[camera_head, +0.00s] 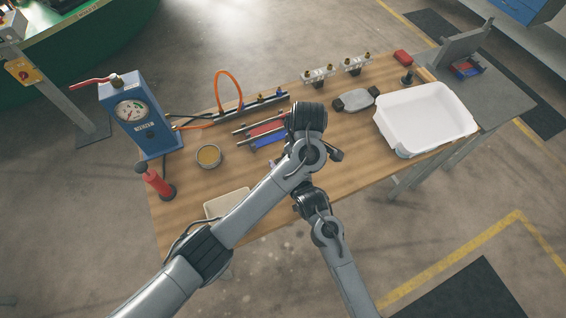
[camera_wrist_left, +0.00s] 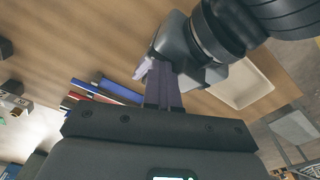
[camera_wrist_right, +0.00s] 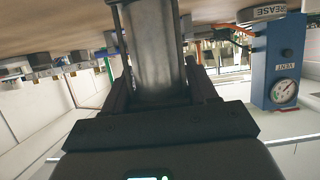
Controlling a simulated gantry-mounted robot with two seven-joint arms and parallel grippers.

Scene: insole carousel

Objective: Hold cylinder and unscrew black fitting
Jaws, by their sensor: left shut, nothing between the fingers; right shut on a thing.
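A grey metal cylinder (camera_wrist_right: 158,45) stands between the fingers of my right gripper (camera_wrist_right: 158,78) in the right wrist view; the gripper is shut on it. In the head view my arms hide most of that spot. My left gripper (camera_wrist_left: 165,80) is shut and empty in the left wrist view. Its fingertips are close against the grey and black end of my right arm. I cannot make out the black fitting clearly in any view.
A pale tray (camera_head: 222,202) lies at the front edge.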

